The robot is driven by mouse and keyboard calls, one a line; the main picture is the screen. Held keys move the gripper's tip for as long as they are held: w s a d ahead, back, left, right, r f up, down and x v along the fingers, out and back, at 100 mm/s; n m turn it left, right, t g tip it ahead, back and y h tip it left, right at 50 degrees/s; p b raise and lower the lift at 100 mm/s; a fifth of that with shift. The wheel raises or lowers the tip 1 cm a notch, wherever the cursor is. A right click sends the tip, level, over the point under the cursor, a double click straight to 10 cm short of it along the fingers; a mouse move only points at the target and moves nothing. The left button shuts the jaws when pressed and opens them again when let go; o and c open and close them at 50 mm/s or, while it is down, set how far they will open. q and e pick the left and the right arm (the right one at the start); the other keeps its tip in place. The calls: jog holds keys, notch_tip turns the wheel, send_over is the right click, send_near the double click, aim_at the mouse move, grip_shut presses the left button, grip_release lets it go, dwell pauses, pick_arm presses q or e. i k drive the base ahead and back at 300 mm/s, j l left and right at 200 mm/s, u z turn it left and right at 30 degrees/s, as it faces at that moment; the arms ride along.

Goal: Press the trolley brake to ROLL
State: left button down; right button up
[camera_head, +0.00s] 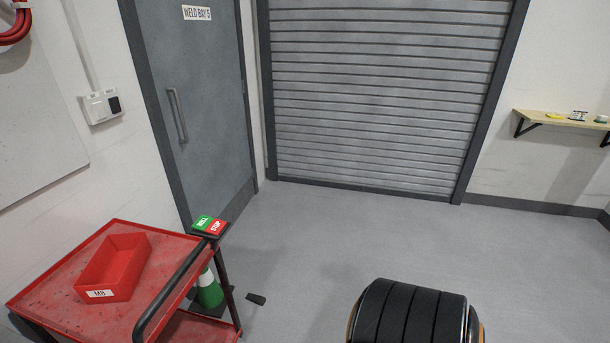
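The red trolley (60,275) stands at the lower left, with a black push handle (170,290) along its right side. The trolley brake (210,226) is a small two-colour plate at the trolley's far right corner. Its green half (202,223) reads ROLL and lies on the left. Its red half (216,227) reads STOP and lies on the right. I cannot tell which half is pressed down. Neither of my grippers is in view.
A red bin (113,268) labelled M8 sits on the trolley top. A green and white cone (208,290) shows below the handle. A small dark piece (256,298) is right of the trolley. A grey door (198,100) stands behind. The floor (330,235) ahead is clear.

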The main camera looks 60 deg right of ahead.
aim_at(210, 225)
jog(key=z, duration=1.1)
